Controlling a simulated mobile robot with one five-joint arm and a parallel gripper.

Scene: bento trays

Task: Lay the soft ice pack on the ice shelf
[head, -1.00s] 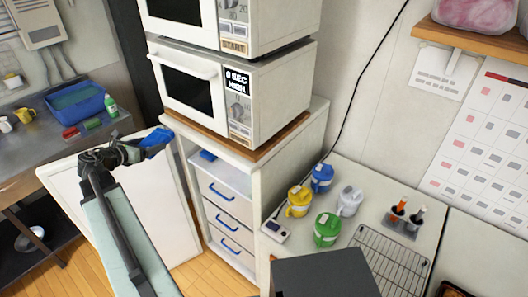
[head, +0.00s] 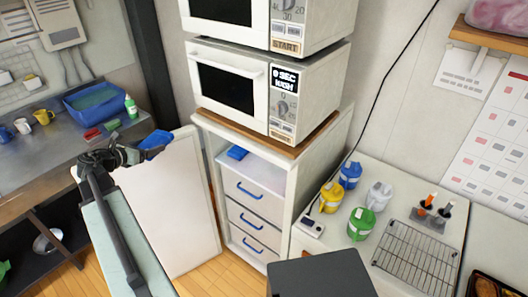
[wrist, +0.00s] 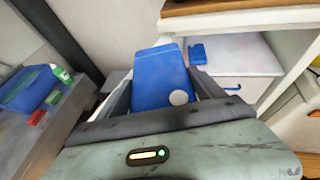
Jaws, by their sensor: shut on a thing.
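The soft ice pack (head: 158,140) is blue and held at the end of my gripper (head: 140,154), in the air left of the white cabinet. In the wrist view the pack (wrist: 160,80) stands out flat between my two fingers (wrist: 163,92), with a pale round spot near its lower edge. The cabinet's open top compartment, seemingly the ice shelf (head: 264,174), lies right of the pack, above the drawers. The shelf also shows in the wrist view (wrist: 235,62). A small blue item (head: 237,152) lies on its left part; the rest is bare.
An open white door (head: 165,215) stands left of the cabinet. Microwaves (head: 265,90) are stacked above the shelf. Drawers with blue handles (head: 253,217) are below it. A counter with colored jugs (head: 362,223) and a wire rack (head: 415,255) is at right.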

